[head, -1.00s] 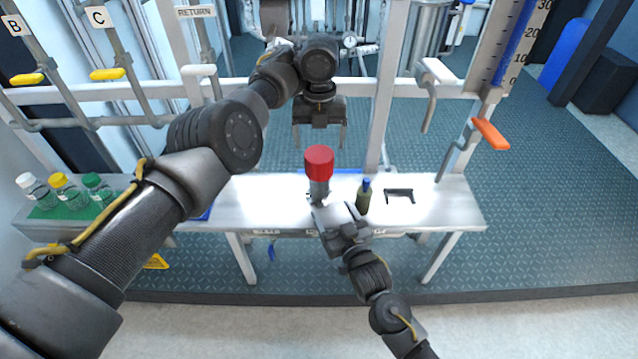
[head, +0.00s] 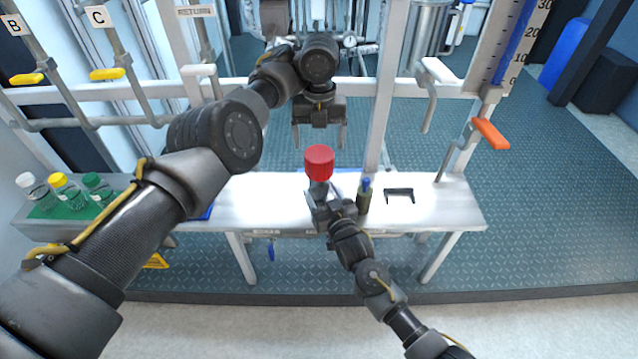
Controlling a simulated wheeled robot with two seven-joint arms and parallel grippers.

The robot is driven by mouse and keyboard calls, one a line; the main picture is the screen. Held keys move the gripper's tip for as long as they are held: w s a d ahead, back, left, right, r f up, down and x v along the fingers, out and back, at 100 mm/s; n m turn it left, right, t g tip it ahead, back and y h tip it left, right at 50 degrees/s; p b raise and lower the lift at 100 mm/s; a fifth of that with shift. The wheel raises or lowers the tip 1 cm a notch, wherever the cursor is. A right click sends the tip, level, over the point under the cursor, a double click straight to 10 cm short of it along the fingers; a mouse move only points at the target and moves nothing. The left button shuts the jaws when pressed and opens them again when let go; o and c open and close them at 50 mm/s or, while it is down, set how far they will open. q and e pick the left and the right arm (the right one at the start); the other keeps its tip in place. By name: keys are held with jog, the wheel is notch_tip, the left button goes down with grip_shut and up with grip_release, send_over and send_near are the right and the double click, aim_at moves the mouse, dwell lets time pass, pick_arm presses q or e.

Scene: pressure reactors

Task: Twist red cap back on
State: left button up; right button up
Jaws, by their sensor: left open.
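The red cap (head: 319,163) sits on top of a grey bottle (head: 318,188) near the middle of the bench; I cannot tell whether it is screwed tight. My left gripper (head: 319,143) hangs above and slightly behind the cap, fingers pointing down, open and empty. My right gripper (head: 321,198) comes from the front and is at the bottle below the cap. Its fingers hide the lower part of the bottle, and I cannot tell whether they are closed on it.
A dark bottle with a blue cap (head: 364,196) stands close right of my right gripper. A black bracket (head: 399,195) lies farther right on the white bench (head: 440,208). Several capped bottles (head: 65,190) stand on a green mat at the left. An upright post rises behind the bench.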

grip_shut()
pick_arm(q)
jog(key=d+n, duration=0.1)
jog(key=n, duration=0.2)
jog(key=shift+s+d+r, duration=0.1)
jog(key=shift+d, duration=0.1)
jog(key=d+n, duration=0.1)
jog(key=n, duration=0.1)
jog(key=n+h, duration=0.1)
jog(key=n, duration=0.1)
jog(key=shift+s+d+r, duration=0.1)
jog(key=shift+d, duration=0.25)
jog(key=n, duration=1.3)
jog(key=a+n, duration=0.1)
jog(key=n, duration=0.8)
jog(key=a+n, duration=0.1)
jog(key=n, duration=0.1)
jog(key=shift+y, duration=0.3)
jog(key=n, duration=0.2)
jog(key=a+n, duration=0.1)
jog(key=n, duration=0.2)
jog(key=shift+w+a+f, duration=0.1)
jog(key=shift+w+f, duration=0.1)
